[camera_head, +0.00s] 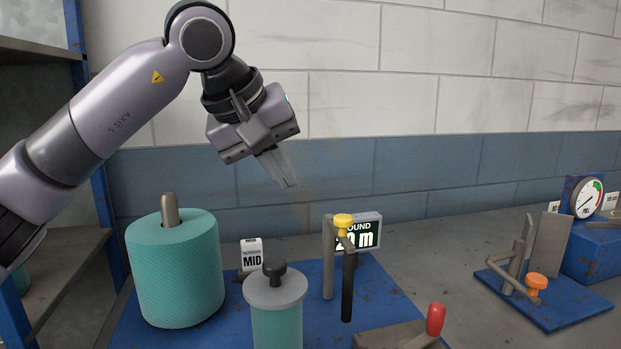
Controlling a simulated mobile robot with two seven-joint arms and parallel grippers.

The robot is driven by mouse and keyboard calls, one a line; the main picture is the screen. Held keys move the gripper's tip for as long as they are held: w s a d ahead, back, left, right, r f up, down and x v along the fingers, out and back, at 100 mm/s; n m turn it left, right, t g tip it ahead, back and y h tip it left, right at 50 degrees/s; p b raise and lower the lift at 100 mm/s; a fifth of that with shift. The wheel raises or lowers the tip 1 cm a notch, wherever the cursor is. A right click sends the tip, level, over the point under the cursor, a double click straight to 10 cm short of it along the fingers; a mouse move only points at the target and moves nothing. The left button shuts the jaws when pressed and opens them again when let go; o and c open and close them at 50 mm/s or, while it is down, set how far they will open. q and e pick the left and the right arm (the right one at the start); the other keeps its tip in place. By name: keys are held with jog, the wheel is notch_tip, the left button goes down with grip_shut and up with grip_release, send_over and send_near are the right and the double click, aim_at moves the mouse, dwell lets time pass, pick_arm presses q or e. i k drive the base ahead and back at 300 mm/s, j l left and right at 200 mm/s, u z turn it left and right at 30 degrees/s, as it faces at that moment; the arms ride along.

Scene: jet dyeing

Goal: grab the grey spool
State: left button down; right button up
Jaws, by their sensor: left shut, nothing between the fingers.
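A spool with a round grey top flange (275,290), a dark knob and a teal body stands upright at the bottom centre, its lower part cut off by the picture edge. It is the only thing here that looks like a grey spool. My left gripper (288,184) hangs in the air above and behind it in the picture, fingers pointing down and slightly right. Its fingers are together with nothing between them, well apart from the spool. My right gripper is not in view.
A large teal yarn package (176,268) on a grey spindle stands left of the spool. A "MID" sign (251,254), a post with a yellow knob (343,221), a display (366,232) and a red-handled lever (435,319) are close by. An orange-knobbed fixture (537,281) stands right.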

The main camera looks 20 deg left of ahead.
aim_at(274, 293)
jog(key=k, duration=1)
